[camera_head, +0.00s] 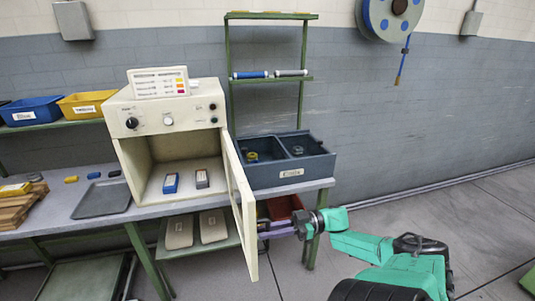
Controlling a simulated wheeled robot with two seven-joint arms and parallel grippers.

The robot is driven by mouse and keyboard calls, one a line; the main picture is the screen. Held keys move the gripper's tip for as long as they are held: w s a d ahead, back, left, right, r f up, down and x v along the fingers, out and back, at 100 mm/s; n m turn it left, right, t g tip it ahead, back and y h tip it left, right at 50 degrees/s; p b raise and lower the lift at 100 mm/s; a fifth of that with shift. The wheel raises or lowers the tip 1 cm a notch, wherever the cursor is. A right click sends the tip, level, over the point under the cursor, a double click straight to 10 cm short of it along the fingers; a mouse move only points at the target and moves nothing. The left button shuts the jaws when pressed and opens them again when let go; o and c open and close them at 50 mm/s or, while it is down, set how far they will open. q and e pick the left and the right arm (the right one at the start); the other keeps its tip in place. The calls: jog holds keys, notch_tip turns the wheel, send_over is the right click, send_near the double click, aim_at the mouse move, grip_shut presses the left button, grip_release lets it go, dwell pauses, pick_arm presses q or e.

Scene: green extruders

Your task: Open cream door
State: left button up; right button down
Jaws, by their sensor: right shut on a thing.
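The cream door (248,232) belongs to the cream oven-like cabinet (127,117) on the bench. The door stands wide open, swung out toward me from the cabinet's right side, and the cavity is exposed. My left gripper is not in view.
A dark divided bin (283,178) sits on the bench right of the cabinet, behind the door. A grey tray (103,198) lies to the left. A red bin (284,206) is under the bench near my right gripper.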

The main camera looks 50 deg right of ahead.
jog(key=c, duration=0.8)
grip_release()
jog(key=shift+f, duration=0.1)
jog(key=shift+c, duration=0.2)
jog(key=b+v, duration=0.6)
jog(key=v, duration=0.8)
jog(key=shift+s+d, duration=0.2)
jog(key=shift+d, duration=0.1)
